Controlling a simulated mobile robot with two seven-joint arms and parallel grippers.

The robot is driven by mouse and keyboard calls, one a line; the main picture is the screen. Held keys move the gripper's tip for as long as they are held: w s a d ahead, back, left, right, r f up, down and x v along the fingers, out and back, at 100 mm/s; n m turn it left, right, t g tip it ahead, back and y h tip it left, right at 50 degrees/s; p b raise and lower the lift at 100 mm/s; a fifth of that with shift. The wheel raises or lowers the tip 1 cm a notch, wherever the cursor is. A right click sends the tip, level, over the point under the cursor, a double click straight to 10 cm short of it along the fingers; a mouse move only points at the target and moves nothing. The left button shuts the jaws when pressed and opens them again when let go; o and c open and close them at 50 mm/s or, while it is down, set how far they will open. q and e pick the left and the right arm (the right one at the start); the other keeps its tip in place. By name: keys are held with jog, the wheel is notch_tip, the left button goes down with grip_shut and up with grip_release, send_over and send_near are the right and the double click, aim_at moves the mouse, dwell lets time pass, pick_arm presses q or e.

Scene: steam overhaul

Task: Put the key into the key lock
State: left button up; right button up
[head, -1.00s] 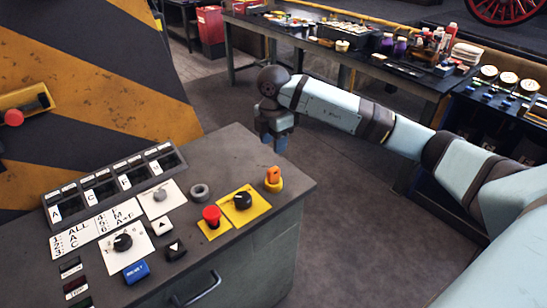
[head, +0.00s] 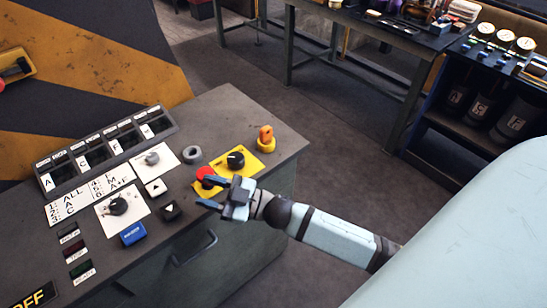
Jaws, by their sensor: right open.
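An orange tab-shaped piece (head: 266,133), which looks like the key, stands upright in a round yellow base (head: 266,146) at the console's right corner. A grey ring (head: 192,154) lies on the console top; I cannot tell whether it is the key lock. My right gripper (head: 211,192) is open and empty over the console's front edge, its fingers pointing left. My left gripper is not in view.
The console (head: 225,110) also carries a black knob on a yellow plate (head: 236,160), a black dial (head: 117,205), a blue button (head: 133,234) and a display row (head: 108,148). A drawer handle (head: 195,248) juts from its front. A workbench stands behind, across open floor.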

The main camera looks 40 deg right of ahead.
jog(key=s+d+f+m+g+h, duration=0.2)
jog(key=s+f+h, duration=0.4)
jog(key=f, duration=0.4)
jog(key=s+d+f+m+g+h, duration=0.2)
jog(key=s+d+f+m+h, duration=0.2)
jog(key=s+f, duration=0.5)
jog(key=f+m+h, duration=0.2)
jog(key=m, duration=0.1)
jog(key=shift+s, duration=0.15)
jog(key=shift+r, duration=0.2)
notch_tip(320, 180, up, 8)
jog(key=p, duration=0.9)
jog(key=shift+d+r, duration=0.2)
jog(key=shift+a+r, duration=0.1)
jog(key=shift+r, duration=0.15)
jog(key=shift+f, duration=0.15)
